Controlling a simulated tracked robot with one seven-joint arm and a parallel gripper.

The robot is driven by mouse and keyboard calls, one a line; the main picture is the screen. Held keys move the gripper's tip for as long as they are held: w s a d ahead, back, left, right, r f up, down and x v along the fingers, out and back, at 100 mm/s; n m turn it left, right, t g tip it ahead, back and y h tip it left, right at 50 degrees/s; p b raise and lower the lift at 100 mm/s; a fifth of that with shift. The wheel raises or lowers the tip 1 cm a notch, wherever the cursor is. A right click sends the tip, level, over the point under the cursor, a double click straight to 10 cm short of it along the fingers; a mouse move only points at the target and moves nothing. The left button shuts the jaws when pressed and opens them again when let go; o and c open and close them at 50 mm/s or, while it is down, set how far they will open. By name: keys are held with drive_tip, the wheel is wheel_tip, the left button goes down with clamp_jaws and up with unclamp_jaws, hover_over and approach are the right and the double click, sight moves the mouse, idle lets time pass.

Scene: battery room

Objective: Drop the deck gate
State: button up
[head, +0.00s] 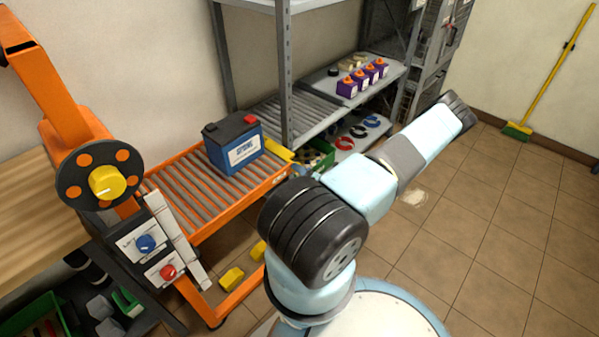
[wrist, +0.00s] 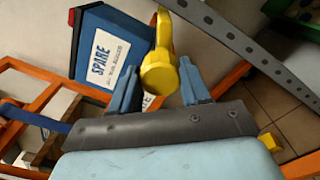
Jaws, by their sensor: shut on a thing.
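The deck is an orange-framed roller table (head: 190,190). A yellow bar (head: 278,150), which looks like the deck gate, shows at its right end, partly hidden behind my arm. In the wrist view a yellow handle with a rounded end (wrist: 158,72) stands between the blue fingers of my gripper (wrist: 158,88), and they are shut on it. A blue battery (head: 233,145) with a white label sits on the rollers close by. It also shows just behind the handle in the wrist view (wrist: 105,48).
Tiled floor (head: 470,230) is open at the right.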

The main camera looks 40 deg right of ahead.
drive_tip(key=m, duration=0.5)
drive_tip(key=shift+d+f+m, duration=0.15)
drive_tip(key=shift+m, duration=0.25)
drive_tip(key=shift+s, duration=0.1)
idle(0.3)
drive_tip(key=o, duration=1.1)
drive_tip(key=shift+c, duration=0.2)
drive_tip(key=s+d, duration=0.1)
drive_tip(key=s, duration=1.2)
drive_tip(key=shift+s, duration=0.3)
